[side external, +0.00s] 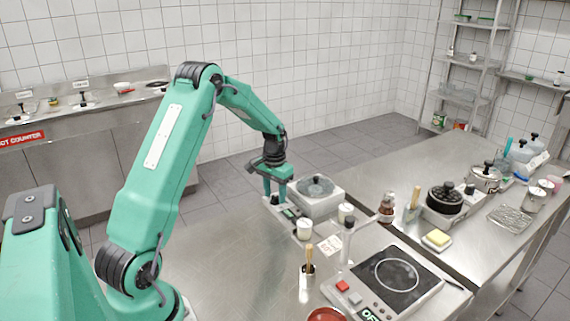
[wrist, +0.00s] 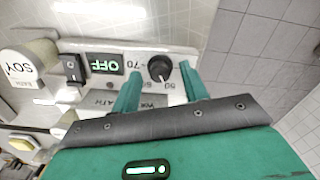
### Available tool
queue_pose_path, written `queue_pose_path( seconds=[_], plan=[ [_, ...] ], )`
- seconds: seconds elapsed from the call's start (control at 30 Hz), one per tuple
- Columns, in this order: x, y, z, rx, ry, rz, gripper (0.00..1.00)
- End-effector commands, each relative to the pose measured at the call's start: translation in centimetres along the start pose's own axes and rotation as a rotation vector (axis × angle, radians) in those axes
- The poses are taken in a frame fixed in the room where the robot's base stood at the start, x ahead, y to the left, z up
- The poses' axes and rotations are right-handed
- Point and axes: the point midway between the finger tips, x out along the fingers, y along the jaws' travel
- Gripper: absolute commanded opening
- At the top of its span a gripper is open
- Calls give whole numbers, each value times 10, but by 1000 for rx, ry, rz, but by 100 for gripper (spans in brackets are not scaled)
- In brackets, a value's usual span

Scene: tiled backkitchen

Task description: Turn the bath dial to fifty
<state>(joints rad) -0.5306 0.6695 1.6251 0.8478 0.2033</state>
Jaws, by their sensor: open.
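The bath (side external: 322,205) is a white box with a round lid on the steel table, in the middle of the side external view. Its front panel shows in the wrist view with the black round dial (wrist: 160,68), printed numbers including 70 and 50 around it, and a display (wrist: 104,64) reading OFF. A black rocker switch (wrist: 74,68) is left of the display. My gripper (wrist: 159,72) is open, its two green fingers on either side of the dial with gaps visible. In the side external view my gripper (side external: 281,197) points down at the panel. The dial's exact setting is too small to tell.
A soy jar (wrist: 30,63) stands close to the panel's left in the wrist view. White jars (side external: 304,229), a label card (side external: 328,244) and an induction hob (side external: 385,285) lie nearby. The table left of the bath is clear.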

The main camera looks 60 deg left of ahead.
Motion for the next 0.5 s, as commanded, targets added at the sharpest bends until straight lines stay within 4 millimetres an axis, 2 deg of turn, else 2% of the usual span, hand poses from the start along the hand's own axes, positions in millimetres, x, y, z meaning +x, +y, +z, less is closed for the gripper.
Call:
queue_pose_path(
  seconds=[0.5],
  plan=[
    [-59,0,0,0,3,-1,44]
  ],
)
